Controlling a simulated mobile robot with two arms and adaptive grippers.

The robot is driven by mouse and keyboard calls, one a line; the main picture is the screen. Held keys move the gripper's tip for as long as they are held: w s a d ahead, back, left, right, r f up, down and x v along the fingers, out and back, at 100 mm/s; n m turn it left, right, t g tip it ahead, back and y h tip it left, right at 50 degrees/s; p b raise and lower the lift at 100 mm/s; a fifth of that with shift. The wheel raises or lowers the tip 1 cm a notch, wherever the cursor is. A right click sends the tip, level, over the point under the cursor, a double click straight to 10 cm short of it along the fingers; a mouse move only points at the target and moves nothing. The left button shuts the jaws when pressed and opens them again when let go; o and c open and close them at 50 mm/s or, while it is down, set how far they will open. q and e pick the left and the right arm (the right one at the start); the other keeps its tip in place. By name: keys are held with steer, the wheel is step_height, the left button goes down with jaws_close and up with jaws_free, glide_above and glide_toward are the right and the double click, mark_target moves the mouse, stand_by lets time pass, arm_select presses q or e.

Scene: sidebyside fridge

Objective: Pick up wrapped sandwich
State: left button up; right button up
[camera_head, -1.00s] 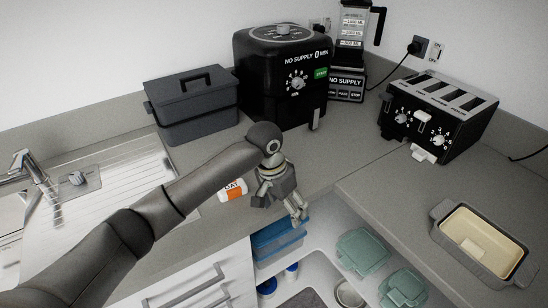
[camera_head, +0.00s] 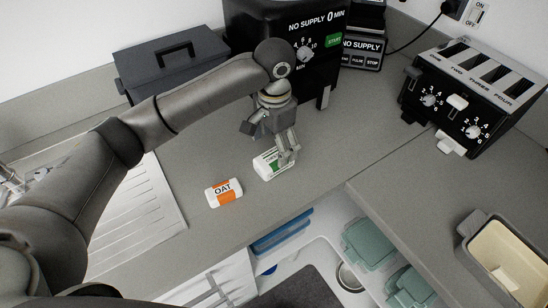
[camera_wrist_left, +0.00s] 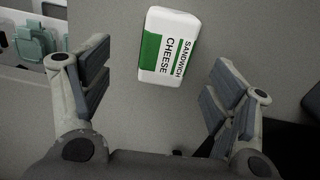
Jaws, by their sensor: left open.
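My right gripper is not in view.
An orange and white packet marked "OAT" (camera_head: 223,192) lies to the left of the sandwich. A black air fryer (camera_head: 285,55) stands behind, a toaster (camera_head: 470,95) at right. The counter's front edge is near, with open shelves below.

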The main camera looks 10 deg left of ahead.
mark_target(274, 157)
arm_select(q)
steer(key=shift+a+f, duration=0.1)
steer(key=shift+f, duration=0.45)
steer(key=shift+w+f, duration=0.2)
steer(key=shift+f, duration=0.1)
steer(key=f, duration=0.1)
steer(key=f+p, duration=0.1)
steer(key=f, duration=0.2)
steer(key=shift+w+a+f, duration=0.1)
steer(key=shift+w+f, duration=0.1)
steer(key=shift+w, duration=0.05)
steer(key=shift+f+p, duration=0.3)
steer(key=shift+f, duration=0.1)
steer(key=shift+c, duration=1.3)
steer(key=c, duration=0.7)
steer(key=shift+c, duration=0.8)
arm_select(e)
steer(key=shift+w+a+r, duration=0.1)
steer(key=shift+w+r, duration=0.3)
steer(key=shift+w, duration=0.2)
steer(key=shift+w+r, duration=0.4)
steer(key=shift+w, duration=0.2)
